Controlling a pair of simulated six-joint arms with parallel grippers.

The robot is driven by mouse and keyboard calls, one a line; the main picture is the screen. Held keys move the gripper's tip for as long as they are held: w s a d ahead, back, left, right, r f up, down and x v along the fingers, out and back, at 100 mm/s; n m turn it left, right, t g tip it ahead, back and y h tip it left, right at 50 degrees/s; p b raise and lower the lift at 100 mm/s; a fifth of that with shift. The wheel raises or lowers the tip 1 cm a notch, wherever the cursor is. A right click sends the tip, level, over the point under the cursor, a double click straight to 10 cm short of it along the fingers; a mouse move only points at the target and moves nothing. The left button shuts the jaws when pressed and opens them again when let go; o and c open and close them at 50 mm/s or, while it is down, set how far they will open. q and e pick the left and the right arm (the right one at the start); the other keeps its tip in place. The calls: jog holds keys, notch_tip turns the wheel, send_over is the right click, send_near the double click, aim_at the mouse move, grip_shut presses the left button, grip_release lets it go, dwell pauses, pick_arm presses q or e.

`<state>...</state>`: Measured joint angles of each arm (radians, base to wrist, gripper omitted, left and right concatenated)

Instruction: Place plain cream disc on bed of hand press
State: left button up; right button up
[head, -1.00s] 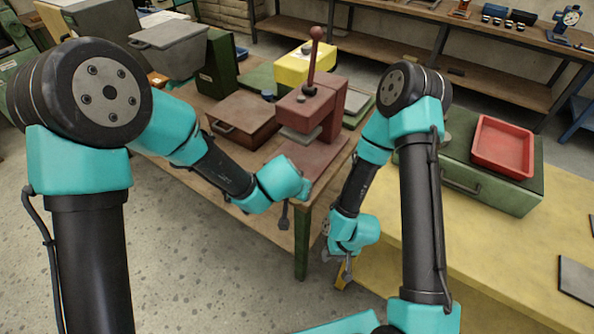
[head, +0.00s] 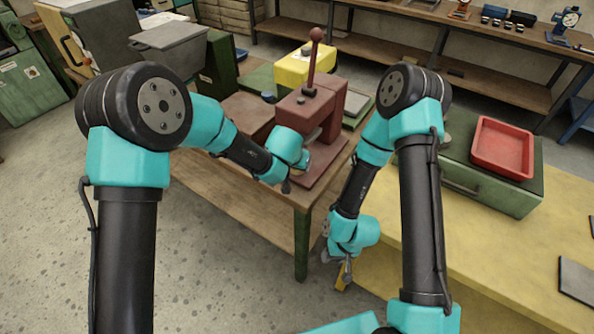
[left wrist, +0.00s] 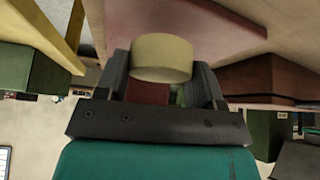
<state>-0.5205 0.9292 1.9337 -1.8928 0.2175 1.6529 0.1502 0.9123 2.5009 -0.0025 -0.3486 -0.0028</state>
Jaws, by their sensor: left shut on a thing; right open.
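The hand press (head: 325,105) is dark red with an upright lever and ball knob. Its flat bed (head: 328,166) reaches toward me on the wooden table. My left gripper (left wrist: 162,70) is shut on the plain cream disc (left wrist: 162,57), held between its two fingers in the left wrist view. In the head view this gripper is beside the press's front, at its bed, with its fingers and the disc mostly hidden by the wrist. I cannot tell whether the disc touches the bed. My right gripper (head: 337,262) is open and empty, low beside the yellow table.
A brown box (head: 245,115) and a yellow block (head: 305,64) stand near the press. A red tray (head: 503,147) sits on a green drawer box (head: 490,185) at the right.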

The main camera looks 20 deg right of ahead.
aim_at(297, 171)
pick_arm(q)
jog(key=shift+f, duration=1.75)
jog(key=o, duration=1)
jog(key=shift+f, duration=0.15)
jog(key=v, duration=1.2)
jog(key=shift+r, duration=0.2)
